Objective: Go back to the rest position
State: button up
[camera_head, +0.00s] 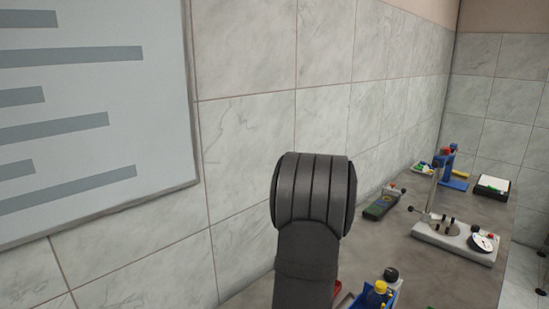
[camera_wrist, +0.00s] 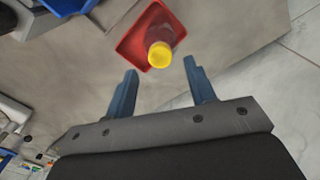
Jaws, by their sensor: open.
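My gripper (camera_wrist: 160,67) shows in the wrist view with its two blue fingers spread apart and nothing between them. Beyond the fingertips, a bottle with a yellow cap (camera_wrist: 160,55) stands in a red tray (camera_wrist: 133,42) on the grey bench top. The fingers are apart from the bottle. In the head view my dark arm rises in the middle, and the gripper itself does not show there.
In the head view, a blue bin (camera_head: 388,299) with a yellow-topped item is at the bottom. A grey fixture with a dial (camera_head: 456,240), a dark device (camera_head: 381,206), a blue stand (camera_head: 455,182) and a black tray (camera_head: 491,188) stand along the bench. A tiled wall is behind.

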jog(key=shift+f, duration=0.5)
notch_tip(320, 180, down, 3)
jog(key=shift+r, duration=0.1)
notch_tip(320, 180, up, 12)
jog(key=f, duration=0.1)
notch_tip(320, 180, down, 12)
jog(key=shift+r, duration=0.25)
jog(key=r, duration=0.5)
jog(key=shift+s+d+r, duration=0.1)
jog(key=shift+s+d, duration=0.05)
jog(key=shift+d, duration=0.1)
jog(key=s+d+r, duration=0.7)
jog(key=s+d, duration=0.1)
jog(key=s+m, duration=0.1)
jog(key=s, duration=0.8)
jog(key=shift+s+d+r, duration=0.2)
jog(key=shift+s+r, duration=0.05)
jog(key=shift+r, duration=0.1)
